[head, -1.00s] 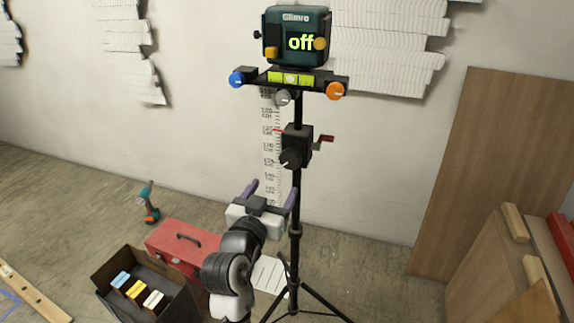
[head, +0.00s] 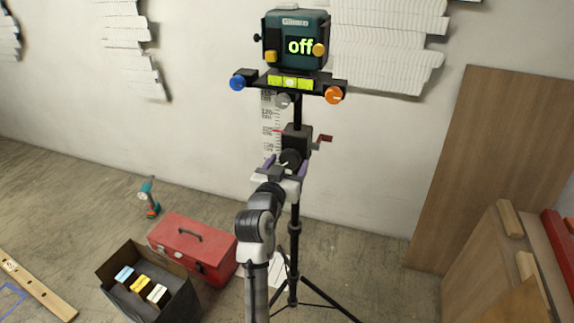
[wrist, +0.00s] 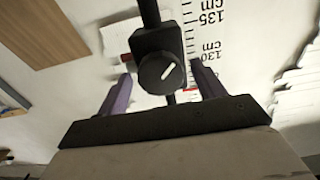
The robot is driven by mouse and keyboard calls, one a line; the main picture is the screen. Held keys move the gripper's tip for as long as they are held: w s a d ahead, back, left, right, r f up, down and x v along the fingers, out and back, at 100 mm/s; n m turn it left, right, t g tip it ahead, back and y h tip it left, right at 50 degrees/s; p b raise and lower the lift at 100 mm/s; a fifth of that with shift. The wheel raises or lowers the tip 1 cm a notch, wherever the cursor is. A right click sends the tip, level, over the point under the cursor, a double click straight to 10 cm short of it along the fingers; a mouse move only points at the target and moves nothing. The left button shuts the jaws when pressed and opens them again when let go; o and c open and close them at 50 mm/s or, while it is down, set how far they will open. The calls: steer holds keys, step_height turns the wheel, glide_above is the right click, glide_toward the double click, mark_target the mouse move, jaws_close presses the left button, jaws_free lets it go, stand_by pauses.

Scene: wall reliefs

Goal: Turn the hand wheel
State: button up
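The hand wheel appears to be the round black knob with a white line (head: 291,158) on the front of the black block on the tripod column. It also shows in the wrist view (wrist: 153,82), its white line tilted up to the right. My gripper (head: 286,164) is in front of the knob. In the wrist view its purple fingers (wrist: 160,71) are spread, one on each side of the knob, with gaps between. I cannot tell whether the tips reach the knob's depth. A red crank (head: 324,138) sticks out right of the block.
A red toolbox (head: 190,245), an open box (head: 112,268) and a drill (head: 149,198) are at left. Boards lean at right.

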steer(key=c, duration=0.8)
steer(key=shift+r+n+p, duration=0.1)
steer(key=shift+n+p, duration=0.35)
steer(key=shift+n, duration=0.55)
steer(key=shift+c, duration=0.2)
steer(key=shift+n, duration=0.7)
steer(key=o, duration=1)
steer(key=shift+s, duration=0.1)
steer(key=b+v, duration=0.3)
steer(key=v, duration=1)
steer(key=shift+s+a+b, duration=0.15)
steer(key=shift+s+b, duration=0.15)
steer(key=shift+s, duration=0.05)
